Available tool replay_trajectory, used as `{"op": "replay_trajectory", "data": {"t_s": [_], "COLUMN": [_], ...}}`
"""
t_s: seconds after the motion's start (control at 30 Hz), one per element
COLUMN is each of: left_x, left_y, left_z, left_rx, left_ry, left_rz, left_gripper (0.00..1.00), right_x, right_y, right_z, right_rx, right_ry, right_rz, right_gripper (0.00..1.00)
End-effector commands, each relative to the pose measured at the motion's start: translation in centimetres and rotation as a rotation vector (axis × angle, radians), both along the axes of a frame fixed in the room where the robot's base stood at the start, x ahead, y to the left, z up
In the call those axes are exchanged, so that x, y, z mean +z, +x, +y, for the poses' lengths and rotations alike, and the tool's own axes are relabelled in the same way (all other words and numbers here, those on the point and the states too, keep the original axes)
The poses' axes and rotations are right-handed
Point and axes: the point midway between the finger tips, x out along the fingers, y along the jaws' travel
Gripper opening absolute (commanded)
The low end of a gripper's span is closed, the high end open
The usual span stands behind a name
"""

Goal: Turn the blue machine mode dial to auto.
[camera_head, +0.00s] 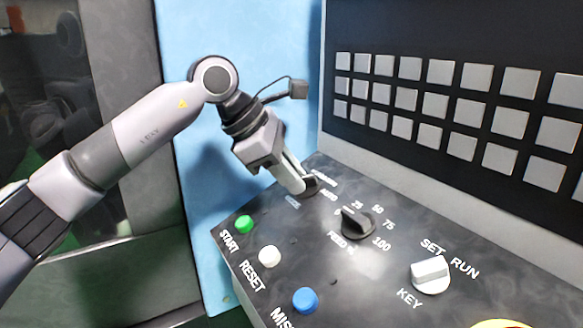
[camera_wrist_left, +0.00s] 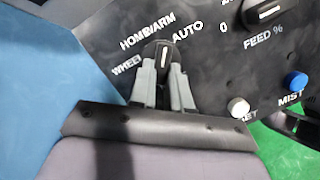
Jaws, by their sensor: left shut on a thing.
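The mode dial (camera_head: 313,184) is a small black knob on the dark slanted panel of the blue machine, and my left gripper (camera_head: 301,185) partly hides it in the head view. In the left wrist view the mode dial (camera_wrist_left: 158,50) shows a white pointer line, with labels WHEEL, HOME/ARM and AUTO around its far side. The line points roughly upward, between the end of HOME/ARM and AUTO. My left gripper (camera_wrist_left: 164,70) has one finger on each side of the knob and is shut on it. My right gripper is not in view.
A black feed dial (camera_head: 357,222) is close to the right of the mode dial. A white key switch (camera_head: 430,274) is farther right. Green start (camera_head: 244,224), white reset (camera_head: 269,256) and blue mist (camera_head: 305,300) buttons line the front. A wall of grey keys (camera_head: 475,76) rises behind.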

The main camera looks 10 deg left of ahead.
Motion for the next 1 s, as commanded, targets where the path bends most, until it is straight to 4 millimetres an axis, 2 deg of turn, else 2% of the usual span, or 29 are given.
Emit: {"op": "replay_trajectory", "data": {"t_s": [0.1,0.5,1.0], "left_x": [0.4,0.4,0.4], "left_y": [0.2,0.6,0.7], "left_z": [0.1,0.0,-0.1], "left_rx": [-0.095,-0.362,-0.473], "left_ry": [0.031,0.120,0.157], "left_rz": [-0.033,-0.121,-0.159], "left_gripper": [0.00,0.00,0.00], "right_x": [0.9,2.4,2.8], "right_y": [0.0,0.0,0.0], "right_z": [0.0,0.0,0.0], "right_rx": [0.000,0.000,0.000], "right_ry": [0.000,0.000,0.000], "right_rz": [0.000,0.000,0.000], "right_gripper": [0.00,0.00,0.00]}}
